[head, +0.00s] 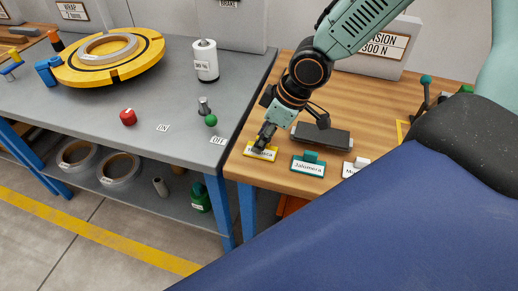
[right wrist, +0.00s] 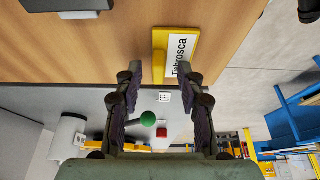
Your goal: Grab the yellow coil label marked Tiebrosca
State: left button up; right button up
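The yellow coil label (head: 262,153) lies at the near left corner of the wooden bench top, its print partly covered by my gripper in the head view. In the right wrist view the label (right wrist: 160,42) has a white face on which I read "Tiebrosca". My right gripper (head: 266,135) is right at the label, pointing down. In the right wrist view its two fingers (right wrist: 163,78) are spread apart, with the label just beyond the tips, partly behind the right finger. I cannot tell whether they touch. My left gripper is not in view.
A teal label (head: 308,168) reading Jalomera and a white label (head: 350,170) stand to the right. A dark block (head: 322,136) lies behind them. The grey table (head: 150,90) at left carries a yellow turntable (head: 105,65), a red button (head: 128,117) and a green-knobbed lever (head: 210,120).

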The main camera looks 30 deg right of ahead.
jog(key=shift+s+d+f, duration=0.1)
jog(key=shift+s+d, duration=0.1)
jog(key=shift+d, duration=0.2)
jog(key=shift+w+a, duration=0.2)
jog(key=shift+a, duration=0.15)
jog(key=c, duration=0.4)
jog(key=shift+s+d, duration=0.15)
jog(key=shift+d, duration=0.1)
grip_shut()
jog(key=shift+a, duration=0.1)
